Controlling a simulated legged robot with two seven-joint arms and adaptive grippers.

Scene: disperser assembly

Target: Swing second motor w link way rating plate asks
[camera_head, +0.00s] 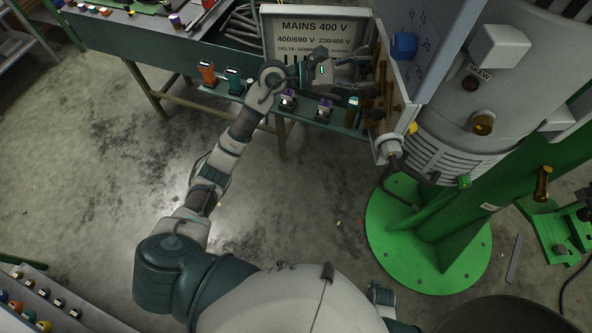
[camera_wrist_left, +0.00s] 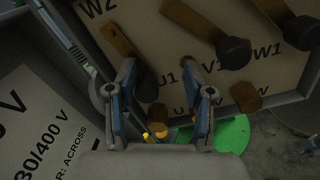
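The motor's open terminal box (camera_head: 397,75) shows edge-on in the head view. In the left wrist view its pale board (camera_wrist_left: 205,75) carries W2, U1, V1 and W1 marks. A first link (camera_wrist_left: 118,38), a second link (camera_wrist_left: 190,22) and a third link (camera_wrist_left: 272,12) are brown bars slanting down-right, each with a dark round end. My left gripper (camera_wrist_left: 160,68) is open in front of the board, near U1; it also shows in the head view (camera_head: 352,70). The first link's lower end lies between its fingers in the picture; contact cannot be told. The right gripper is not seen.
A sign (camera_head: 318,38) reads MAINS 400 V, 400/690 V and 230/400 V; it shows in the wrist view (camera_wrist_left: 40,130). Below it a green shelf (camera_head: 262,103) holds several coloured parts. Open floor lies left.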

